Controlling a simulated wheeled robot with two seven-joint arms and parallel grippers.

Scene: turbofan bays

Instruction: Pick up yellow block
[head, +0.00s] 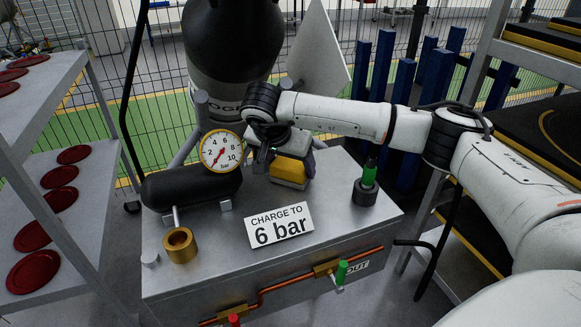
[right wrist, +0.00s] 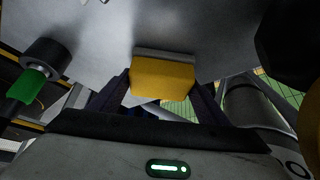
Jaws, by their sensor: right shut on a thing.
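The yellow block (head: 288,171) is at the back of the grey metal bench top, right of the round gauge; a grey band shows along its lower edge. My right gripper (head: 278,158) reaches over it from behind and is shut on it. In the right wrist view the yellow block (right wrist: 163,78) sits between the two dark fingers (right wrist: 158,92), its grey band toward the bench surface. I cannot tell whether the block touches the bench or is slightly above it. My left gripper is not in view.
On the bench (head: 330,205) are the gauge (head: 221,150), a black cylinder (head: 190,187), a brass ring (head: 180,245), a "6 bar" sign (head: 279,225) and a green-topped fitting (head: 367,185). Shelves with red discs (head: 60,200) stand left; blue posts (head: 380,90) stand behind.

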